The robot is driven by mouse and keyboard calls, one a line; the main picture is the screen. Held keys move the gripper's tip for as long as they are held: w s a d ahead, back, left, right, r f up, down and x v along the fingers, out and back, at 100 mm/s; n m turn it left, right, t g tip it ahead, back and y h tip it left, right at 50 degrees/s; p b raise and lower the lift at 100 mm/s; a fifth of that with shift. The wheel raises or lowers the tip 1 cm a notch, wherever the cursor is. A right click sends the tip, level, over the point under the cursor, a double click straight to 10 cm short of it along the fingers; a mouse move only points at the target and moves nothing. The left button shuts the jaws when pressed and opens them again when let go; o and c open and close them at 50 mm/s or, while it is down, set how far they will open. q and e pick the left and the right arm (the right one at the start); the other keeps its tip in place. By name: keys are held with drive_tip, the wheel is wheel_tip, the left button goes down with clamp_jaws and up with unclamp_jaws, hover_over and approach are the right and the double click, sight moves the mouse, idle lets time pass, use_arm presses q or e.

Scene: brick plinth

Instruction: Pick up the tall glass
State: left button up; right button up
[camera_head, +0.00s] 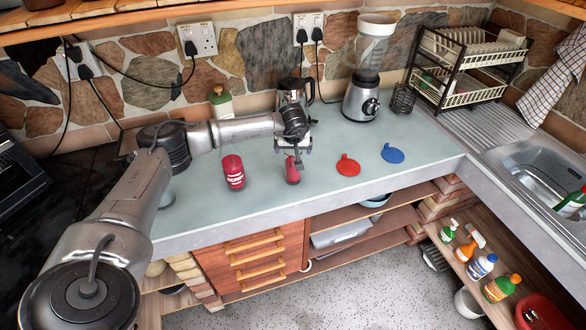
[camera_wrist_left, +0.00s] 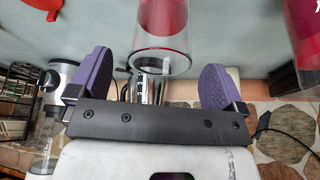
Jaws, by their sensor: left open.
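The tall glass (camera_head: 292,174), holding something red, stands upright on the pale counter (camera_head: 275,210). My left gripper (camera_head: 293,152) is over its top and hides part of it. In the left wrist view the glass (camera_wrist_left: 166,22) shows its clear rim and red contents between the two purple finger pads. The left gripper (camera_wrist_left: 156,65) is open, with a gap visible on both sides of the glass. Whether the rim is level with the pads or a little beyond them I cannot tell. My right gripper is not in view.
A glass-and-metal jug (camera_head: 295,92) and a blender (camera_head: 362,95) stand behind. The counter's front edge is close.

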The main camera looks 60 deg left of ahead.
sight(293, 151)
use_arm(q)
drive_tip(key=shift+x, duration=1.65)
drive_tip(key=c, duration=1.7)
drive_tip(key=shift+r, duration=0.2)
